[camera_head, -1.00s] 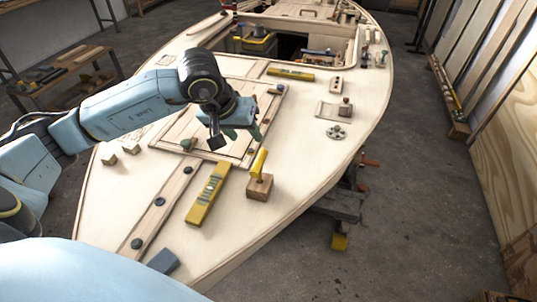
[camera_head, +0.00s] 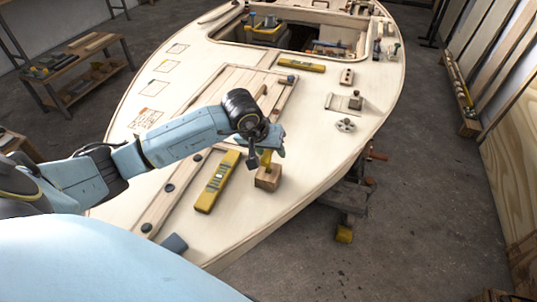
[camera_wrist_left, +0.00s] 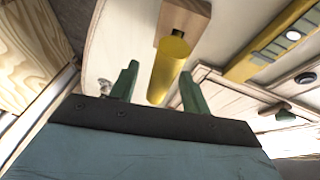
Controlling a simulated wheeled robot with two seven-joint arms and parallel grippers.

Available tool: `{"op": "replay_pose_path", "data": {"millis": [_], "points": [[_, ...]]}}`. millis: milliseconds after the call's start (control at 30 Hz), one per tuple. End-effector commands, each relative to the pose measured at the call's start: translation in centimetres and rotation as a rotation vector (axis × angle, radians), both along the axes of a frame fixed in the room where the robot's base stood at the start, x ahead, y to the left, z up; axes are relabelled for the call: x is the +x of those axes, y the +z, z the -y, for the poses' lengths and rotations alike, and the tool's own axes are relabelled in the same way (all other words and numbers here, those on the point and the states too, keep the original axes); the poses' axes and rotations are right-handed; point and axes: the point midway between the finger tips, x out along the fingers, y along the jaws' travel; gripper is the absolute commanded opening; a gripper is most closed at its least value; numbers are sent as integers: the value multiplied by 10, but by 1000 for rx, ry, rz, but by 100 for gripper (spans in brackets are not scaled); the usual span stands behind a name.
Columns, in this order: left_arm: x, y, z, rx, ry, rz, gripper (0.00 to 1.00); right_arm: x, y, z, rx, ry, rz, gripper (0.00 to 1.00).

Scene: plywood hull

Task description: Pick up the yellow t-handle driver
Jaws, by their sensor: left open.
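The yellow t-handle driver (camera_head: 266,158) stands upright in a small wooden block (camera_head: 267,178) on the pale plywood deck. In the head view its upper part is partly hidden by my left gripper (camera_head: 269,146), which is right over it. In the left wrist view the yellow handle (camera_wrist_left: 168,70) shows between the two green fingers of the open left gripper (camera_wrist_left: 158,75), and the wooden block (camera_wrist_left: 187,16) lies beyond. I cannot tell whether either finger touches the handle. My right gripper is not in view.
A yellow level (camera_head: 217,182) lies just left of the block, and another level (camera_head: 301,65) lies farther back. A round metal fitting (camera_head: 345,125) and a plate with a wooden knob (camera_head: 356,101) are to the right. The hull edge drops off nearby on the right.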

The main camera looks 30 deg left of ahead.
Motion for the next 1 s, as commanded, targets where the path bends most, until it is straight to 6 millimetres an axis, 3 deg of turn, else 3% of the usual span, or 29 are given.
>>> {"op": "replay_pose_path", "data": {"millis": [167, 533, 867, 1000], "points": [[0, 0, 0, 0, 0, 1, 47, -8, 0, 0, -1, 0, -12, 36], [0, 0, 0, 0, 0, 1, 0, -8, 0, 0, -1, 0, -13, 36], [1, 3, 0, 0, 0, 3, 0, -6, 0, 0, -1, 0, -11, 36], [1, 20, -1, 2, 0, 6, 0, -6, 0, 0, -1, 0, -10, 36]]}}
